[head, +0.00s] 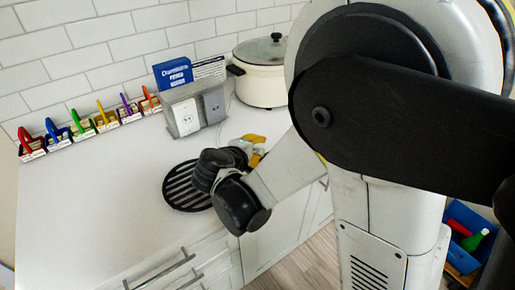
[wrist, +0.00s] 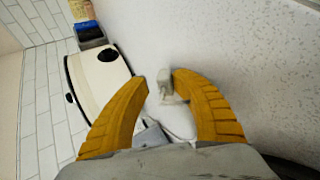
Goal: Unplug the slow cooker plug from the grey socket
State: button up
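A stand with two socket faces sits on the counter in the head view. The left socket (head: 186,118) is pale with visible slots, and the other socket (head: 214,106) is on a grey face. My gripper (head: 256,146) is to the right of the stand, low over the counter. In the wrist view, its yellow fingers (wrist: 160,78) are apart. A small pale grey piece (wrist: 168,88), which looks like a plug, is between the fingertips, close to the right one. A gap shows on its left. I cannot tell whether it is in a socket. The cream slow cooker (head: 262,80) stands behind.
A blue box (head: 173,73) stands behind the sockets. A black round grate (head: 183,188) lies beneath my wrist. The counter's left part is clear.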

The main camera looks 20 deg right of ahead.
jog(key=v, duration=1.1)
jog(key=shift+s+a+r, duration=0.15)
jog(key=shift+s+a, duration=0.05)
jog(key=s+d+m+y, duration=0.1)
jog(key=d, duration=0.1)
jog(key=s+d+m+g+y, duration=0.1)
jog(key=d, duration=0.1)
jog(key=s+d+f+m+g, duration=0.1)
jog(key=s, duration=0.1)
jog(key=shift+s+d+y, duration=0.15)
jog(key=shift+d+y, duration=0.25)
jog(key=s+d+r+m+y, duration=0.1)
jog(key=s+m+y, duration=0.4)
jog(key=s+m, duration=0.1)
jog(key=shift+s+d+r+m, duration=0.25)
jog(key=shift+s+r+m, duration=0.1)
jog(key=shift+s, duration=0.4)
